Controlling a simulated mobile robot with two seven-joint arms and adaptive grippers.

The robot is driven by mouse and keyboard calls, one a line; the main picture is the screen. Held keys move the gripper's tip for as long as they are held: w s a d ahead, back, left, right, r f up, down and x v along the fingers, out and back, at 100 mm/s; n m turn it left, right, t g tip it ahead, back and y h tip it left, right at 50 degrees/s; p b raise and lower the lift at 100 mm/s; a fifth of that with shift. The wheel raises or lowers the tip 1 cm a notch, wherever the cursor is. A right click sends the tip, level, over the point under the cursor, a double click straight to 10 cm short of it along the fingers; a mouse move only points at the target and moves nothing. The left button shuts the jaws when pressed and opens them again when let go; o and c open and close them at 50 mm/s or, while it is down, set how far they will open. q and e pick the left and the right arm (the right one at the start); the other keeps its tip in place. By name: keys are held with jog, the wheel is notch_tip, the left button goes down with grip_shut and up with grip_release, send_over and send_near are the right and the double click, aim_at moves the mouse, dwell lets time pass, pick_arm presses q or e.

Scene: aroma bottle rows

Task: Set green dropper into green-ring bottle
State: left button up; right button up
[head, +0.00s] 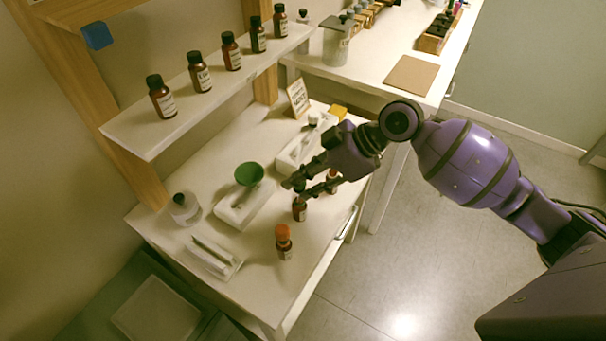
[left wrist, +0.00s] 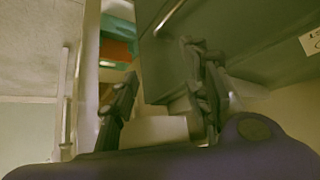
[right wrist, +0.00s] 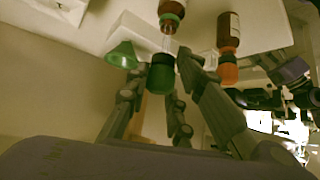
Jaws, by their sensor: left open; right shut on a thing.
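My right gripper (head: 293,188) is shut on the green dropper, which shows between its fingers in the right wrist view (right wrist: 161,75). The dropper's clear glass tube points at the mouth of the brown green-ring bottle (right wrist: 172,13). The cap is apart from the bottle neck; I cannot tell whether the tube's tip is inside. In the head view this bottle (head: 299,209) stands on the white table directly below the gripper, partly covered by it. My left gripper (left wrist: 158,88) is open and empty in the left wrist view, away from the bottles.
An orange-capped bottle (head: 284,242) stands close in front of the green-ring bottle. Another small bottle (head: 332,182) is behind the gripper. Brown bottles line the shelf (head: 150,141) above.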

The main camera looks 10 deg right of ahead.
aim_at(303, 189)
jog(key=shift+f, duration=0.45)
pick_arm(q)
jog(key=shift+s+a+f, duration=0.1)
jog(key=shift+s+f, duration=0.15)
jog(key=shift+s, duration=0.05)
jog(key=shift+r, duration=0.1)
pick_arm(e)
jog(key=shift+f+b, duration=0.7)
jog(key=shift+f, duration=0.75)
pick_arm(q)
jog(key=shift+s+f, duration=0.6)
jog(key=shift+f, duration=0.35)
jog(key=shift+w+r, duration=0.1)
jog(key=shift+r, duration=0.05)
pick_arm(e)
jog(key=o, duration=0.7)
jog(key=shift+r, duration=0.15)
